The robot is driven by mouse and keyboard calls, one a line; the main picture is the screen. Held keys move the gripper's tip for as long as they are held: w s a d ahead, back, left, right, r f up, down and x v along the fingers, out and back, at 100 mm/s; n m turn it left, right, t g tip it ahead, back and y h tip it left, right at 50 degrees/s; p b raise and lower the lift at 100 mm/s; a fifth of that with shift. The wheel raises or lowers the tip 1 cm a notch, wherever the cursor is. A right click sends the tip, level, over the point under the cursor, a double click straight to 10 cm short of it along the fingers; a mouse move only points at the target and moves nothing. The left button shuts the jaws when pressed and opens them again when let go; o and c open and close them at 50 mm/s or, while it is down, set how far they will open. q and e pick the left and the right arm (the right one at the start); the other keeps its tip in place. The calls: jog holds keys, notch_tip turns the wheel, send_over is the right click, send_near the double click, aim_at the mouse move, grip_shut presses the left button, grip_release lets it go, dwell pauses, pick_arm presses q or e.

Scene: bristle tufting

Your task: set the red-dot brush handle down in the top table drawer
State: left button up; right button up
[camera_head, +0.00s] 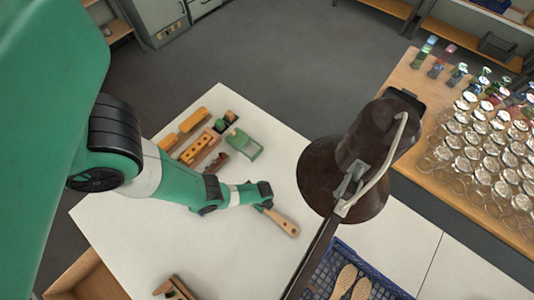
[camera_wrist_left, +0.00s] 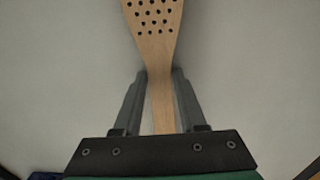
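A wooden brush handle (camera_head: 284,222) with several dark holes in its broad end is in my left gripper (camera_head: 264,206), over the white table (camera_head: 130,225). In the left wrist view, the fingers of the left gripper (camera_wrist_left: 160,75) press both sides of the handle's (camera_wrist_left: 156,40) narrow neck. My right gripper is not in view.
A brown lamp (camera_head: 325,180) hangs over the table right of the handle. A blue crate (camera_head: 388,284) holds wooden brush handles. Wooden blocks and a green tray (camera_head: 243,144) lie at the back. Another wooden piece (camera_head: 174,288) lies at the front. Glasses crowd a table (camera_head: 440,182) at right.

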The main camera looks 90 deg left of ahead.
pick_arm(q)
grip_shut()
notch_tip(320, 180, up, 10)
jog(key=p, duration=0.8)
jog(key=shift+p, duration=0.3)
